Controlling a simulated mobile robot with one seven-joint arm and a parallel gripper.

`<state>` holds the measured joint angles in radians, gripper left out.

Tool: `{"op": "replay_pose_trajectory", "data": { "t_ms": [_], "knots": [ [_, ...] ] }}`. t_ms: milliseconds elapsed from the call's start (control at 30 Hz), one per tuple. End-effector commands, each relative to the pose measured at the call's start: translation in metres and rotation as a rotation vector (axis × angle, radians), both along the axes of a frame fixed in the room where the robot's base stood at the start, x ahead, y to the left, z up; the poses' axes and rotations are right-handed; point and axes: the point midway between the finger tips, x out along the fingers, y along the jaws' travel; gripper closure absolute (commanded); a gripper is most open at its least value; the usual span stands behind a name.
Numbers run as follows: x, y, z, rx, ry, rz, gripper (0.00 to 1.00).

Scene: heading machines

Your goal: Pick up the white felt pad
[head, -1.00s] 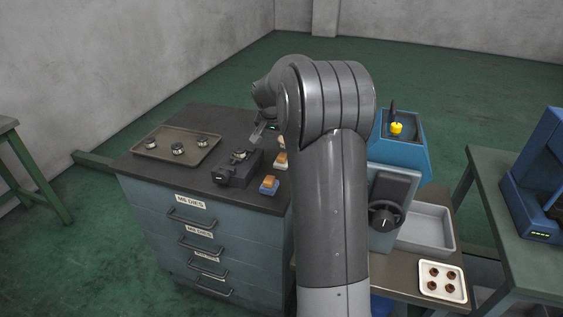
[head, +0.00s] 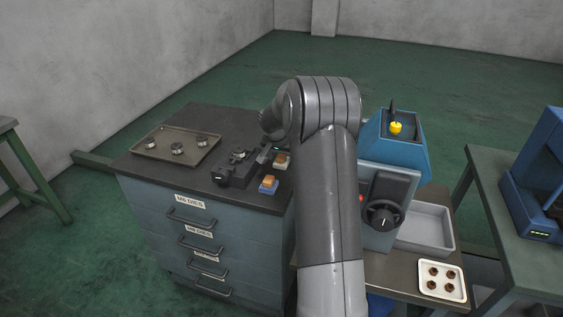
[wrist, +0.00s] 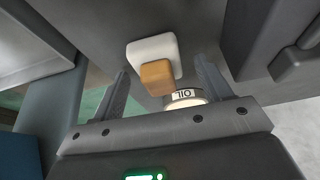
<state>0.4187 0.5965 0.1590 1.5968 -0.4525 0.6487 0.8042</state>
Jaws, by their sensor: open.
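The white felt pad (wrist: 142,47) is a pale rounded block with a tan wooden grip (wrist: 157,77) on its near side in the wrist view. In the head view the pad (head: 282,164) lies on the dark cabinet top, partly hidden by my arm. My gripper (wrist: 161,66) is open and empty, its two fingers spread to either side of the tan grip. No contact shows. In the head view my gripper (head: 265,154) is low over the cabinet top, close beside the pad.
A tin marked OIL (wrist: 185,97) is close by the pad. A blue pad with a tan grip (head: 269,186) and a dark fixture (head: 236,170) stand nearby. A tray (head: 190,159) with three round metal parts lies left. A blue machine (head: 397,148) stands right.

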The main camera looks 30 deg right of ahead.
Motion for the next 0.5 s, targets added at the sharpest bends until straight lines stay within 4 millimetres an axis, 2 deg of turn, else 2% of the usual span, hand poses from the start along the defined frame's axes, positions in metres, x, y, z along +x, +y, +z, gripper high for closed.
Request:
{"op": "replay_pose_trajectory", "data": {
  "t_ms": [67,500],
  "knots": [
    [0.0,0.0001,0.0005,0.0,0.0,0.0,0.29],
    [-0.0002,0.0002,0.0008,0.0,0.0,0.0,0.64]
  ]
}}
